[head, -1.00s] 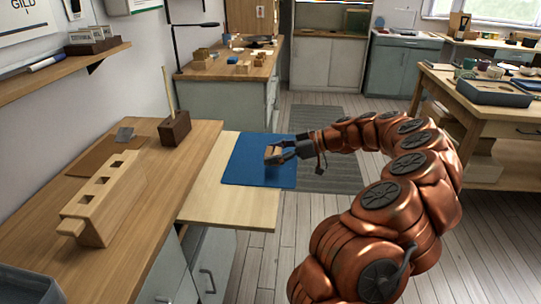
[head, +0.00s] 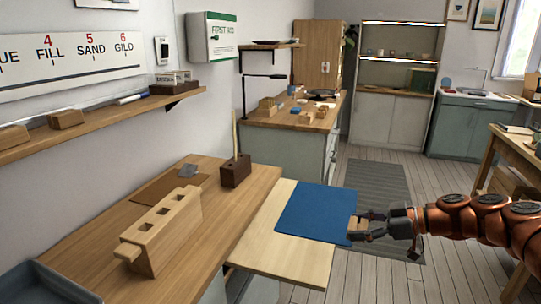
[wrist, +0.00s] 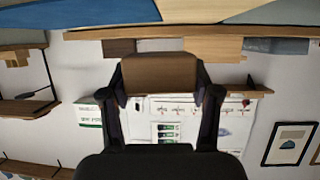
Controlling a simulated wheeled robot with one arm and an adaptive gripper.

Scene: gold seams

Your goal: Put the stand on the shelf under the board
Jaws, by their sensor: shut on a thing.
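My gripper (head: 371,226) is shut on a small brown wooden stand (head: 353,226), at the right edge of the blue mat in the head view; the height above it is hard to tell. In the wrist view the stand (wrist: 160,74) sits between both fingers. The shelf (head: 105,118) is a long wooden plank on the left wall. The board (head: 70,47), white with words and numbers, hangs above it.
The bench (head: 120,215) below carries a slotted wooden block (head: 165,228), a dark block with an upright stick (head: 236,170) and a grey tray (head: 45,285). The blue mat (head: 312,211) lies on a pale pull-out top (head: 290,255). Shelf gaps show between the blocks and marker.

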